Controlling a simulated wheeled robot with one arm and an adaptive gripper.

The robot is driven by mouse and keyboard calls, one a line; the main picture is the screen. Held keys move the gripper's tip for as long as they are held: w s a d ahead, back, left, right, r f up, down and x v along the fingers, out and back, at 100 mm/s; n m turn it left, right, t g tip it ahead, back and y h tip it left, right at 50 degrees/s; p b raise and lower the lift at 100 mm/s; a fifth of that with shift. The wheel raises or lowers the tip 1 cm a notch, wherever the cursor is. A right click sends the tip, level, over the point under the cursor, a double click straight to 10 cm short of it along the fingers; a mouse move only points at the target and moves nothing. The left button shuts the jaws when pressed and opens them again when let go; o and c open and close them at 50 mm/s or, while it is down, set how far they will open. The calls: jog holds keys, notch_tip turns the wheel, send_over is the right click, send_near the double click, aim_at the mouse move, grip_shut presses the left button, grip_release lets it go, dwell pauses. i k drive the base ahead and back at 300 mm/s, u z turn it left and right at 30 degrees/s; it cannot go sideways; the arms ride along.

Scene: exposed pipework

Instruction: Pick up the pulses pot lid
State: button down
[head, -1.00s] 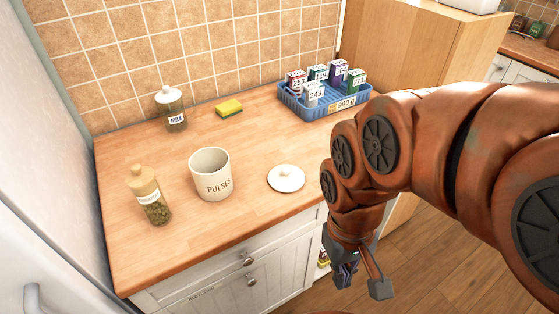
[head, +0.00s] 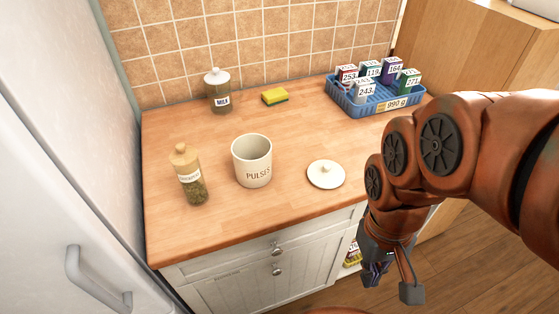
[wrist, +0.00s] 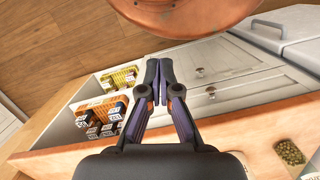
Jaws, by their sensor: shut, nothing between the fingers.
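The white pulses pot lid (head: 326,174) lies flat on the wooden counter, its small round knob facing up. The cream pot labelled PULSES (head: 252,162) stands open and upright to the left of the lid, apart from it. My gripper (head: 388,280) hangs in front of the counter's front edge, to the right of and nearer than the lid. In the wrist view my gripper (wrist: 153,65) has its fingers together with nothing between them. The lid is not visible in the wrist view.
A glass jar with a wooden stopper (head: 189,176) stands left of the pot. The MILK jar (head: 218,92) and a yellow sponge (head: 275,96) sit at the back. A blue basket (head: 352,108) of numbered boxes is back right. A refrigerator (head: 60,170) borders the left.

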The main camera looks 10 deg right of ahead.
aim_at(323, 174)
jog(key=k, duration=1)
jog(key=u, duration=1.1)
jog(key=i, duration=1.2)
jog(key=z, duration=0.55)
